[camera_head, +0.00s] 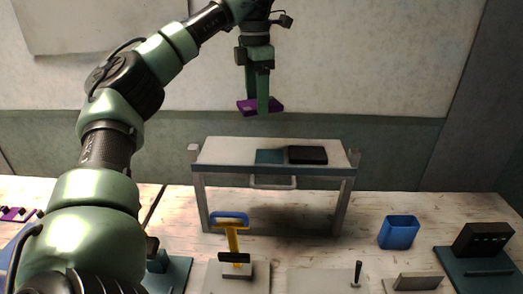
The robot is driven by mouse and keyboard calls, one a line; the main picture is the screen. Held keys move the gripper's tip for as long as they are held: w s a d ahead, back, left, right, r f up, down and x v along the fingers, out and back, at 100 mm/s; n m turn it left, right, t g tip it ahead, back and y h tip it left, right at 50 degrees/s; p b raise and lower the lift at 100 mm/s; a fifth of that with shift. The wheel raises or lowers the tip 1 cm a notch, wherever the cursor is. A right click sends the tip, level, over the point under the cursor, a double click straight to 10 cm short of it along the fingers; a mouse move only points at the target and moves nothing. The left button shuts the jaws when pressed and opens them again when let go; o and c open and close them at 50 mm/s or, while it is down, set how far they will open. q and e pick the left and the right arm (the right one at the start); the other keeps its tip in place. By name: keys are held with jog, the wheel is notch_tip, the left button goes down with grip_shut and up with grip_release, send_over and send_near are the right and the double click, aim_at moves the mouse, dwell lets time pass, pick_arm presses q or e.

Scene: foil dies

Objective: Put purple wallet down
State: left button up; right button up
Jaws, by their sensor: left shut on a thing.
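The purple wallet (246,105) is a small flat purple piece in the head view, up in the air above the white raised stand (225,150). My left gripper (258,106) points down and is shut on the wallet. There is a clear gap between the wallet and the stand's top. The gripper's fingers hide part of the wallet. My right gripper does not show.
On the stand lie a teal pad (269,156) and a black flat block (308,155); its left part is bare. On the wooden table are a yellow-and-blue handled tool (232,238), a blue cup (398,232) and a black block on a teal base (482,240).

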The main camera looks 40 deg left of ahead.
pick_arm(q)
jog(key=b, duration=0.1)
send_near(260, 153)
notch_tip(260, 153, down, 2)
jog(key=shift+w+d+f, duration=0.1)
jog(key=shift+w, duration=0.05)
jog(key=shift+s+f, duration=0.2)
jog(key=shift+f, duration=0.15)
notch_tip(260, 153, down, 3)
jog(key=shift+f+p, duration=0.2)
jog(key=shift+p, duration=0.3)
jog(key=shift+w+f, duration=0.1)
jog(key=shift+f, duration=0.1)
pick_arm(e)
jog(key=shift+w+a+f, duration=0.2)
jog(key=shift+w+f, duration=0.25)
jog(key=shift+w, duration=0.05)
pick_arm(q)
jog(key=shift+d+f, duration=0.1)
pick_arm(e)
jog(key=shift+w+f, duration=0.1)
pick_arm(q)
jog(key=o, duration=1.5)
jog(key=shift+o, duration=0.3)
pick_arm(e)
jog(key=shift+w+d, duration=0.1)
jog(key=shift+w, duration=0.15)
